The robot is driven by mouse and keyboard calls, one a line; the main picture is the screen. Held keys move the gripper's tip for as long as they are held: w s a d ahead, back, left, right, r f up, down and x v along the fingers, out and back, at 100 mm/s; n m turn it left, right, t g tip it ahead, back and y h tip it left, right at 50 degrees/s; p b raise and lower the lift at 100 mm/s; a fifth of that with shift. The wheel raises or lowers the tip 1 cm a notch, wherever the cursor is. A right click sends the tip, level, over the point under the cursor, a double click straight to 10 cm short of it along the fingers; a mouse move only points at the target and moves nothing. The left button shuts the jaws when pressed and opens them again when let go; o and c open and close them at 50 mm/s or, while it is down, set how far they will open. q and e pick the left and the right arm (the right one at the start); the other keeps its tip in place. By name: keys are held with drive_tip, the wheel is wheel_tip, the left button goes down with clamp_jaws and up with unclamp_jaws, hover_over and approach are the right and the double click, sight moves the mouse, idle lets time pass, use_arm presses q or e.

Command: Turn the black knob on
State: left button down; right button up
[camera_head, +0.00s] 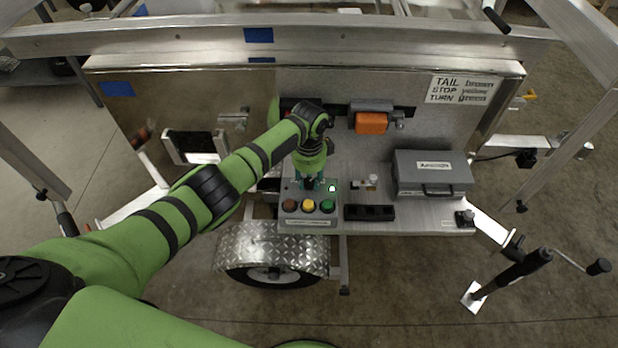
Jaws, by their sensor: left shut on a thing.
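A grey control box (308,221) sits on the metal shelf of the trailer. Its front face has a red-brown button (290,205), a yellow button (308,206) and a green button (327,206). A small green light (332,188) glows on its top. My left gripper (310,183) points down onto the top of the box, behind the buttons. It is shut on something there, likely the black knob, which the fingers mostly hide. My right gripper is not in view.
A grey case (432,173) stands on the shelf to the right, with a black block (369,213) between. An orange box (371,123) is mounted on the panel behind. A wheel fender (270,247) lies below.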

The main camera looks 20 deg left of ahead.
sight(309, 182)
use_arm(q)
drive_tip(key=shift+s+f, duration=0.1)
idle(0.4)
drive_tip(key=c, duration=0.9)
unclamp_jaws()
drive_tip(key=shift+r, duration=0.3)
wheel_tip(309, 182, up, 12)
drive_tip(key=shift+f, duration=0.25)
